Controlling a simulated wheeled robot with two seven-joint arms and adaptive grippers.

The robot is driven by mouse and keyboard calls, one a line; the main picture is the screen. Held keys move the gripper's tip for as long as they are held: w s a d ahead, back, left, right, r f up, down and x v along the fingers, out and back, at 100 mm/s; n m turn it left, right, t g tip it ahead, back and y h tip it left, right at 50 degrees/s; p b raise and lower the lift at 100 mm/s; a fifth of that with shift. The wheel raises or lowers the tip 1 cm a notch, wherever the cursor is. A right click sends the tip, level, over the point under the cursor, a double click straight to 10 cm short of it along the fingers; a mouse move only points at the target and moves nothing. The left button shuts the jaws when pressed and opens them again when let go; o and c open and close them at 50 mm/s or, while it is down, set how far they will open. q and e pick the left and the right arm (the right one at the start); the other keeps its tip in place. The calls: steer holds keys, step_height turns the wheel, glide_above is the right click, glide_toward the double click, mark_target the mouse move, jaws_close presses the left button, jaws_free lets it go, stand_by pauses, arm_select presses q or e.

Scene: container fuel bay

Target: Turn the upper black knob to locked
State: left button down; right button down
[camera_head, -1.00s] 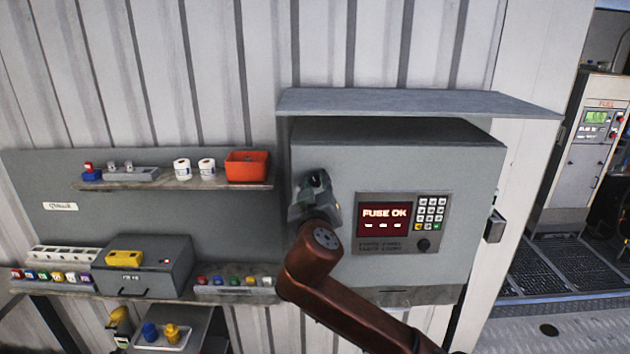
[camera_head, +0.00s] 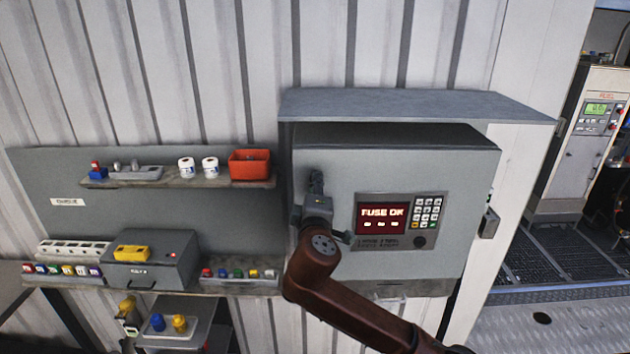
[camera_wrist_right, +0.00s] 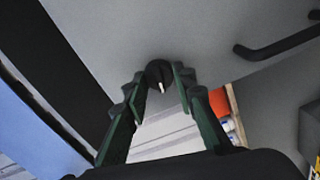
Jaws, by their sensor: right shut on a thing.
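The upper black knob (camera_wrist_right: 159,73) is a small round knob with a white pointer mark, on the grey cabinet face. In the right wrist view it sits between my right fingertips (camera_wrist_right: 160,80), and the pointer points down in that picture, tilted slightly right. My right gripper (camera_head: 316,182) is shut on the knob at the upper left of the cabinet (camera_head: 430,162). Any locked marking cannot be made out. My left gripper is not in view.
In the wrist view a black bar handle (camera_wrist_right: 280,42) is near. Shelves with an orange bin (camera_head: 249,165) stand left.

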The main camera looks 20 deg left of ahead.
steer(key=shift+n+p, duration=0.55)
steer(key=shift+n, duration=0.65)
steer(key=shift+f, duration=0.1)
steer(key=c, duration=1.6)
jaws_free()
steer(key=shift+a, duration=0.15)
steer(key=v, duration=1.2)
